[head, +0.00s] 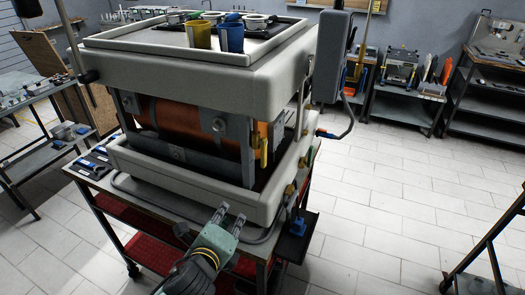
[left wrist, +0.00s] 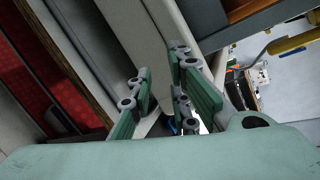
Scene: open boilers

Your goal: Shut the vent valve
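The boiler (head: 195,75) is a large light-grey unit with an open front that shows a copper-coloured cylinder (head: 170,115). A yellow lever (head: 263,152) hangs at its right front corner; a yellow bar also shows in the left wrist view (left wrist: 291,43). Brass fittings (head: 289,190) line the lower right side, and a blue part (head: 297,227) sits below them. I cannot tell which is the vent valve. My left gripper (head: 228,217) is open and empty in front of the lower front edge, left of these fittings. Its separated fingers also show in the left wrist view (left wrist: 165,100). My right gripper is out of view.
The boiler stands on a cart with red shelves (head: 150,245). A yellow cup (head: 198,34) and a blue cup (head: 230,37) stand on top. A grey box (head: 331,55) with a cable hangs at the right.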

